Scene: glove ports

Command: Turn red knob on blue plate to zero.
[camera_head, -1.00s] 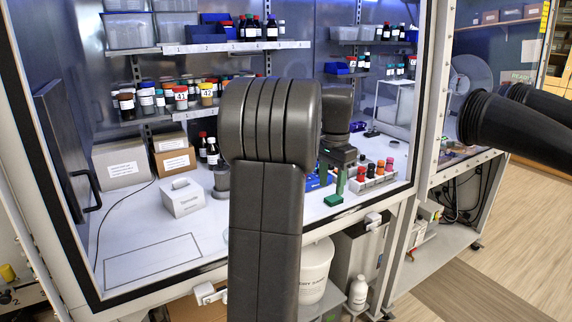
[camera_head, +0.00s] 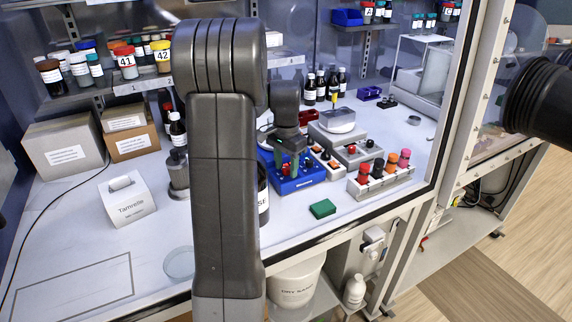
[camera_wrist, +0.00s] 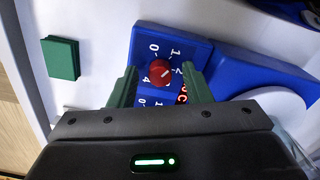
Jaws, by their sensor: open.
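The red knob (camera_wrist: 160,72) sits on the blue plate (camera_wrist: 146,36) in the wrist view, ringed by white digits including 0 at upper left, 1 at upper right and 4 at left. A pale mark on the knob seems to point up and right, away from the 0. My gripper (camera_wrist: 159,70) is open, with one green finger on each side of the knob in the picture; I cannot tell whether they touch it.
A green block (camera_head: 322,208) lies in front of the plate. A grey rack (camera_head: 381,186) with several coloured caps stands to the right. A grey device with a white dish (camera_head: 338,120) stands behind. A white box (camera_head: 126,199) is at left; the bench front there is mostly clear.

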